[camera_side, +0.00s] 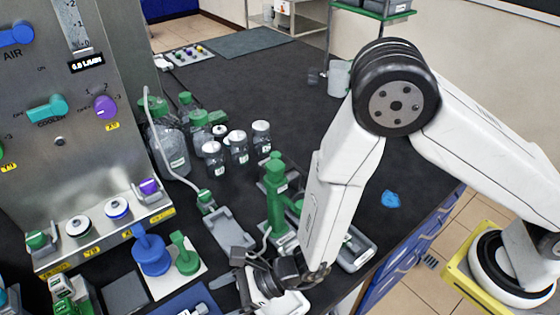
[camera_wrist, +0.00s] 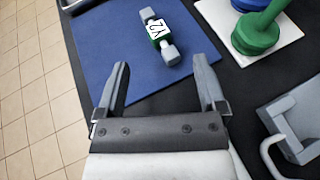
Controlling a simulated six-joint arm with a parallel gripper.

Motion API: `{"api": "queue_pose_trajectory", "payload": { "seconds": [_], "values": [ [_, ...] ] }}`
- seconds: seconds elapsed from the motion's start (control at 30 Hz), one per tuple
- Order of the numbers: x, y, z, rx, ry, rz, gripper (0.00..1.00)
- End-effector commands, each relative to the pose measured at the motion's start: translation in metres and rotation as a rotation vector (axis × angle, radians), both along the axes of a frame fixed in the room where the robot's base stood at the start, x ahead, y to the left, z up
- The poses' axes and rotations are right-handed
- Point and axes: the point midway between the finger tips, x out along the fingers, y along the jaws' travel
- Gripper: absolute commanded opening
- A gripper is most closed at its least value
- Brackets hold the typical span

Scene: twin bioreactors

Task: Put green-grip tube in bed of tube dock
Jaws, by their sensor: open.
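A hose with a green grip (camera_side: 205,196) stands out at the upper end of a grey tray-like dock (camera_side: 232,232) in the side view. I cannot tell whether the grip touches the dock. In the wrist view, a short grey cylinder with a green collar and a white label (camera_wrist: 158,36) lies on a blue mat (camera_wrist: 105,48). My gripper (camera_side: 229,292) is low beside the mat, pointing left in the side view. In the wrist view my gripper (camera_wrist: 164,82) is open and empty, its fingers short of the labelled cylinder.
A white plate (camera_side: 160,284) holds blue and green knobbed pieces. A green post (camera_side: 275,195) stands behind my gripper. Several bottles (camera_side: 238,147) stand further back, near the steel control panel (camera_side: 110,120). A grey bracket with a pale hose (camera_wrist: 290,125) is right of my gripper.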

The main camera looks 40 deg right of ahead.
Motion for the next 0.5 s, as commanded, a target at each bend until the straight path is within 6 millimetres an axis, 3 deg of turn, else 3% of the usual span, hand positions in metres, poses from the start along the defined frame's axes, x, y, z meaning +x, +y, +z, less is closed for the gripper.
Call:
{"api": "queue_pose_trajectory", "payload": {
  "seconds": [0.5],
  "values": [
    [0.009, 0.022, -0.010, 0.000, 0.000, 0.001, 0.89]
  ]
}}
